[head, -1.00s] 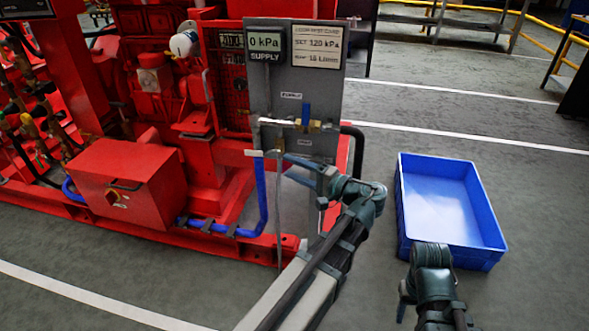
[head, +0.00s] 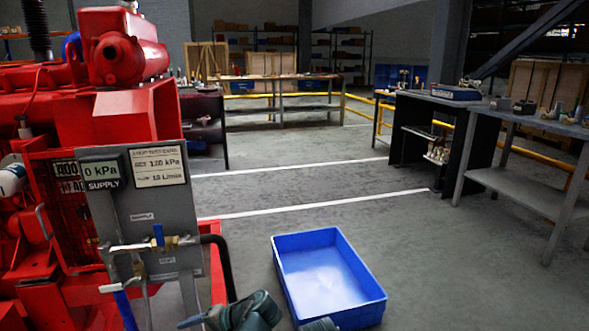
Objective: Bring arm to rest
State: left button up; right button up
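The grey test panel (head: 150,215) stands at the left on the red pumpset (head: 90,120). Its supply display (head: 101,172) reads 0 kPa and its card (head: 158,167) reads 120 kPa. A brass valve (head: 170,242) with an upright blue lever (head: 158,235) sits on the panel's pipe. My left gripper (head: 192,321) is at the bottom edge, below the panel and apart from the valve; its fingers are partly cut off and their opening is unclear. Only a dark piece of my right arm shows at the bottom edge, right of the left one; its gripper is out of view.
A blue crate (head: 372,301) stands on the floor right of the panel, with nothing seen inside. A black hose (head: 224,262) curves beside the panel. Workbenches (head: 530,122) stand at the right and back. The floor between is clear.

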pick_arm(q)
jog(key=s+d+f+m+g+h+p, duration=0.1)
jog(key=s+d+h+p, duration=0.15)
jog(key=d, duration=0.45)
jog(key=s+d+f+h+p, duration=0.1)
jog(key=s+d+f+h, duration=0.1)
jog(key=s+d+h, duration=0.3)
jog(key=s+d+f+m+g+h+p, duration=0.1)
jog(key=s+d+h, duration=0.2)
jog(key=d, duration=0.5)
notch_tip(320, 180, up, 36)
jog(key=p, duration=3.6)
jog(key=shift+w+r+p, duration=0.15)
jog(key=shift+w+p, duration=0.05)
jog(key=shift+p, duration=0.2)
jog(key=shift+y, duration=0.25)
